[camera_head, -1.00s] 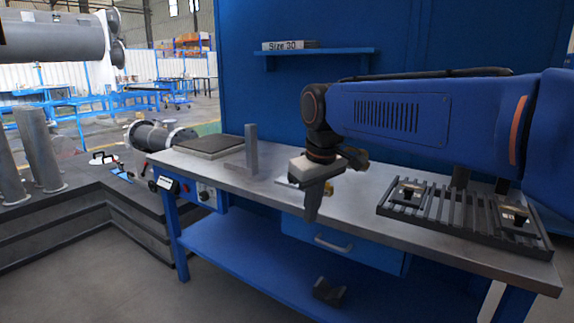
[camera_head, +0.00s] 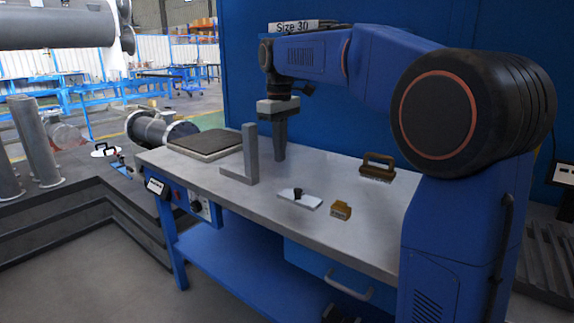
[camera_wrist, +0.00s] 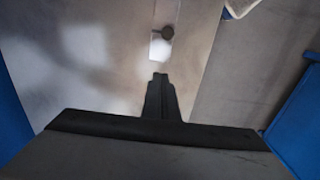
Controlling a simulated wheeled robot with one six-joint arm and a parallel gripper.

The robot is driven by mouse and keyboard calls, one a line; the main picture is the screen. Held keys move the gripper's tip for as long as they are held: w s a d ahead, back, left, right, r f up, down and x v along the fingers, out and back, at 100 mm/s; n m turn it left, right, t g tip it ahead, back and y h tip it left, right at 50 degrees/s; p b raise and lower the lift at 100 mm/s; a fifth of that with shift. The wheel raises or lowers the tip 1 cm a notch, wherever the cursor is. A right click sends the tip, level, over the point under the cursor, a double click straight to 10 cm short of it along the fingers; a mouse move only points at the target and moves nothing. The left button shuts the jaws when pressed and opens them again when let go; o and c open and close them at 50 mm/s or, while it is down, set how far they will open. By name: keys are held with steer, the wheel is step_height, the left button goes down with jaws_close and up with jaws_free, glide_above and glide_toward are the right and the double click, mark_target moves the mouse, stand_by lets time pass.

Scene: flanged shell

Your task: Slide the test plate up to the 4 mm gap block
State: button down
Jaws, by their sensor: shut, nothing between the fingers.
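The test plate looks to be the flat white plate (camera_head: 310,202) with a black knob, lying on the bench in the head view. A small brown block (camera_head: 341,210) sits just right of the plate, with a narrow space between. It may be the gap block; its marking is unreadable. My gripper (camera_head: 280,158) points down, shut and empty, behind and left of the plate. Its fingers are together in the wrist view (camera_wrist: 160,77).
A grey upright angle piece (camera_head: 250,155) stands close left of my gripper. A dark square slab (camera_head: 207,143) lies at the bench's left end. A brown handled block (camera_head: 377,168) stands behind right. The bench (camera_head: 235,200) is clear in front of the angle piece.

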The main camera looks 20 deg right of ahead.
mark_target(303, 199)
step_height(303, 199, down, 9)
steer(key=shift+r, duration=0.15)
steer(key=shift+s+d+f, duration=0.15)
steer(key=shift+s+d, duration=0.3)
steer(key=shift+s, duration=0.15)
steer(key=shift+s+d+f, duration=0.1)
steer(key=shift+s+d, duration=0.3)
steer(key=shift+s, duration=0.2)
steer(key=shift+s+d, duration=0.35)
steer(key=shift+s, duration=0.15)
steer(key=shift+s+d, duration=0.6)
steer(key=shift+s, duration=0.25)
steer(key=shift+s+d, duration=0.6)
steer(key=shift+s, duration=0.2)
steer(key=shift+w, duration=0.1)
